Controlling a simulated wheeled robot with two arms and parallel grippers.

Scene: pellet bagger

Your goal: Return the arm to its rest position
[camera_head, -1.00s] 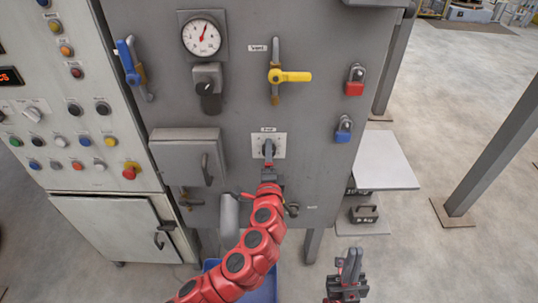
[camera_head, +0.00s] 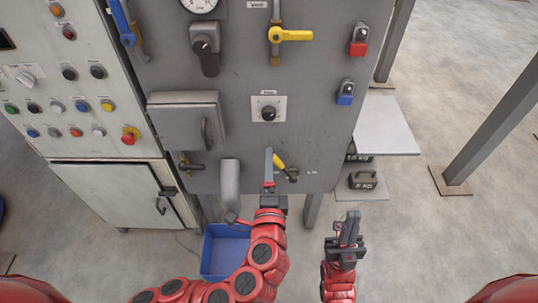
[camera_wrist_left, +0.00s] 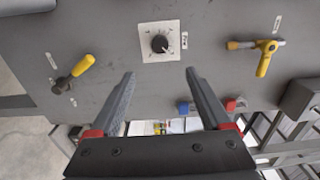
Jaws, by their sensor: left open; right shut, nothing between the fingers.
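My left gripper (camera_head: 270,170) is in front of the grey machine panel, below the round black knob (camera_head: 268,113) on its white plate. It is open and empty. In the left wrist view the two fingers (camera_wrist_left: 160,90) stand wide apart, and the knob (camera_wrist_left: 160,43) shows beyond them, apart from both. A yellow-handled valve (camera_head: 286,168) is just right of the left fingers in the head view. My right gripper (camera_head: 350,230) is shut and empty, low at the right, over the floor.
A blue bin (camera_head: 222,252) stands on the floor under a grey spout (camera_head: 230,190). A yellow lever (camera_head: 290,35) and red and blue padlocks (camera_head: 346,92) are higher on the panel. A light shelf (camera_head: 385,127) and weights (camera_head: 362,180) are at the right. Open floor lies further right.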

